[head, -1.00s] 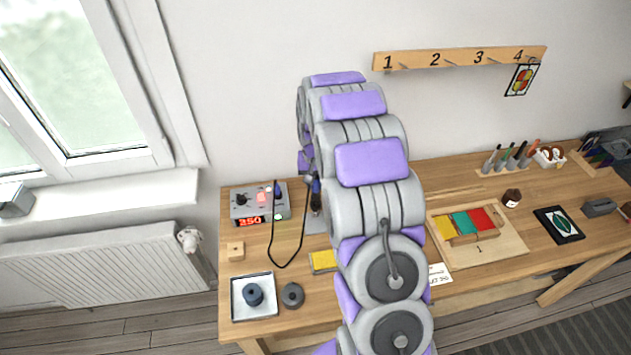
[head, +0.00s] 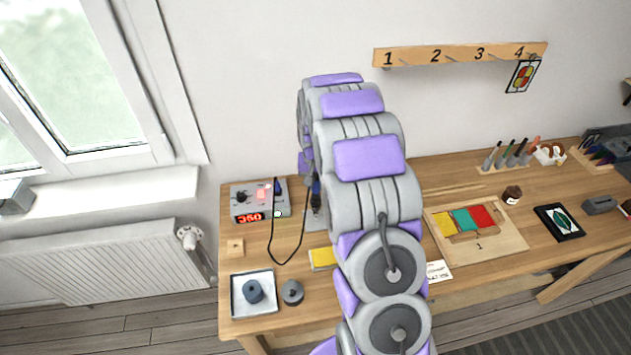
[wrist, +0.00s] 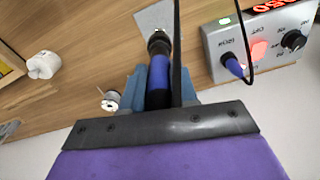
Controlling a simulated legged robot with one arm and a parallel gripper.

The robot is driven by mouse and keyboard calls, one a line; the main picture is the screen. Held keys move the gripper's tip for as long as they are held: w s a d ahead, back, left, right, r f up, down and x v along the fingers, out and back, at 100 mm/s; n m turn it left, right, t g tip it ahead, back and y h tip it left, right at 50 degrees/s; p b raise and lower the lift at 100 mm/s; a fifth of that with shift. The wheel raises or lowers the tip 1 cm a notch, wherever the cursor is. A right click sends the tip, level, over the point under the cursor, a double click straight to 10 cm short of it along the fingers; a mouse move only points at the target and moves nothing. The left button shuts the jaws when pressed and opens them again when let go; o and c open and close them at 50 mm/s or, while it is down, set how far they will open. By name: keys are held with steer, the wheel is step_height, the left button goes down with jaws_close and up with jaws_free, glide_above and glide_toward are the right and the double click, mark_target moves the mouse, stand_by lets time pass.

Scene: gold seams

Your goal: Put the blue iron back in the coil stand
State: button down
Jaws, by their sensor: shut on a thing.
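The blue iron (wrist: 159,72) is between the blue-grey fingers of my gripper (wrist: 160,88) in the wrist view. Its dark front end points to a grey plate (wrist: 154,20), which looks like the stand's base. I cannot tell whether the iron's tip is inside a coil. In the head view the iron (head: 316,190) shows as a small blue and black piece beside my arm, above the grey plate (head: 315,222). My arm hides the gripper and most of the stand there. A black cord (head: 272,235) loops from the station to the iron.
The soldering station (head: 260,202) stands left of the iron. A yellow sponge (head: 322,258), a white tray (head: 240,309) and a grey round piece (head: 292,292) lie nearer the front. A board with coloured panes (head: 490,250) lies right of my arm.

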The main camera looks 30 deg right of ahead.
steer(key=shift+f, duration=0.45)
steer(key=shift+c, duration=1.6)
jaws_free()
steer(key=shift+r, duration=0.1)
steer(key=shift+r+p, duration=0.95)
steer(key=shift+r, duration=2.5)
